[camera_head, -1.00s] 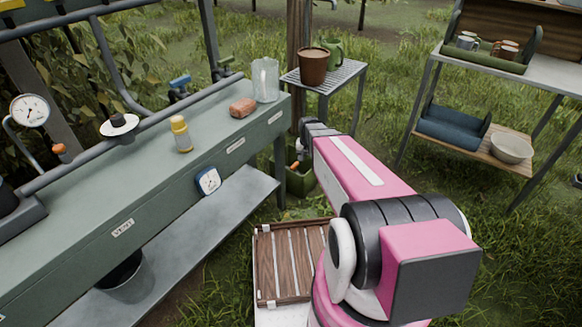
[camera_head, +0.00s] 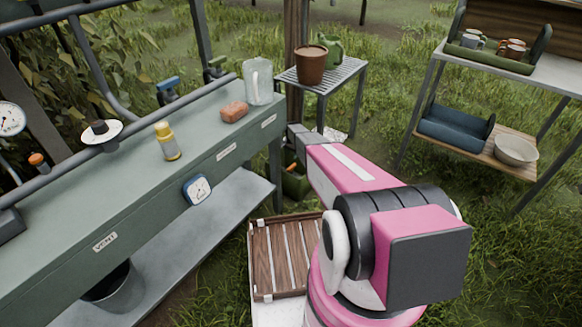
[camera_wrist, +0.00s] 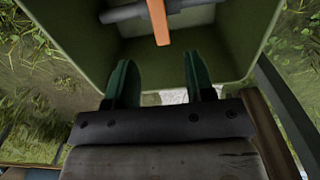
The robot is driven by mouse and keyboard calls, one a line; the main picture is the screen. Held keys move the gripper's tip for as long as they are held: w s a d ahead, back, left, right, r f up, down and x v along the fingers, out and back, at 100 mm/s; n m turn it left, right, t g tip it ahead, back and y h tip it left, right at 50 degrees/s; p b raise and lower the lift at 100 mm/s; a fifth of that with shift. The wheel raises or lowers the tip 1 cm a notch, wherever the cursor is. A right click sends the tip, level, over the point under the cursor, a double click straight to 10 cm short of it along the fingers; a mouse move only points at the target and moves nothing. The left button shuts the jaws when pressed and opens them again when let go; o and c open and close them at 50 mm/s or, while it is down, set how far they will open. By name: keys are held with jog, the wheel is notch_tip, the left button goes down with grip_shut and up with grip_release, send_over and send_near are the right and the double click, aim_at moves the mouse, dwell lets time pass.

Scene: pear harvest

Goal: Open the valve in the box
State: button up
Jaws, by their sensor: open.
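The green box (camera_wrist: 240,35) fills the upper part of the wrist view, open towards the camera. Inside it, the valve shows as a dark pipe (camera_wrist: 125,14) with an orange handle (camera_wrist: 159,20) pointing down in the picture. My gripper (camera_wrist: 160,68) has its two dark green fingers spread apart at the box's near side, below the handle in the picture, with nothing between them. In the head view, the box (camera_head: 297,186) stands low in the grass beyond the bench leg, largely hidden by my pink arm. My gripper is hidden there.
A slatted side table (camera_head: 340,72) stands behind the box. A wooden crate (camera_head: 275,258) is close by my arm.

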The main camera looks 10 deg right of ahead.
aim_at(292, 166)
notch_tip(292, 166, down, 10)
dwell(0.4)
grip_shut()
